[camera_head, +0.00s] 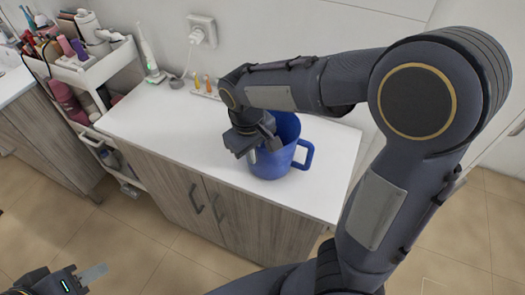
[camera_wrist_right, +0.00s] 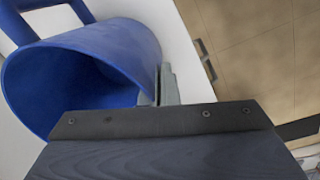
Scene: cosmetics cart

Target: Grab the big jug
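The big blue jug (camera_head: 268,162) stands upright on the white cabinet top, with its handle to the right. My right gripper (camera_head: 249,154) points down at the jug's near left side and hides part of it. In the right wrist view the jug (camera_wrist_right: 95,65) opens toward the camera, its handle at the upper left. The right fingers (camera_wrist_right: 160,88) are close together at its rim; whether they grip the wall is unclear. My left gripper (camera_head: 88,276) is at the lower left, away from the jug, with only part of it showing.
The white cabinet top (camera_head: 165,125) is clear left of the jug. Behind stand a white electric device (camera_head: 150,62) and a small rack of orange-tipped items (camera_head: 205,87). A white cosmetics cart (camera_head: 95,75) is at the left. A wall socket (camera_head: 201,30) is behind.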

